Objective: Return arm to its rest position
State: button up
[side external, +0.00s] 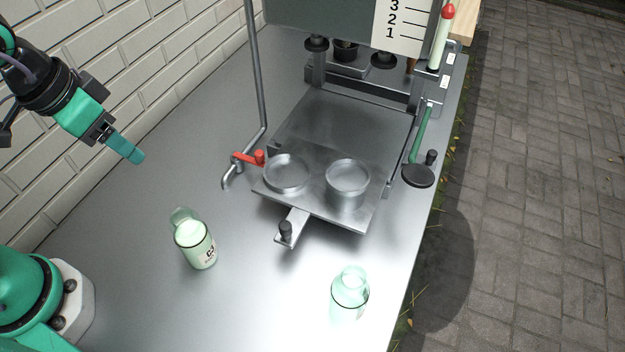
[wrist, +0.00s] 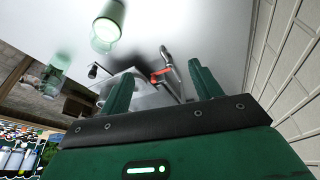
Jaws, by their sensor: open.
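My gripper (side external: 128,147) is raised at the upper left in the side view, near the brick wall and well above the steel table. In the wrist view its two green fingers (wrist: 162,82) stand apart with nothing held between them. A glass bottle or jar with pale green contents (side external: 196,243) stands on the table left of centre, below and apart from my gripper. It also shows at the top of the wrist view (wrist: 107,27). A second pale green glass bottle (side external: 350,293) stands at the front right of the table.
A metal platform (side external: 300,200) with two round metal dishes stands mid-table. A red-handled tap (side external: 248,158) is at its left. A green lever (side external: 420,135) with a black round pad is at its right. The white brick wall (side external: 120,50) runs along the left. The left table area is clear.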

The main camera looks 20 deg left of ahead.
jog(key=s+a+r+n+t+y, duration=0.1)
jog(key=a+r+n+t, duration=0.1)
jog(key=a, duration=0.6)
jog(key=shift+s+a+r+n, duration=0.35)
jog(key=shift+r+n, duration=0.05)
jog(key=shift+r, duration=0.1)
jog(key=shift+c, duration=0.4)
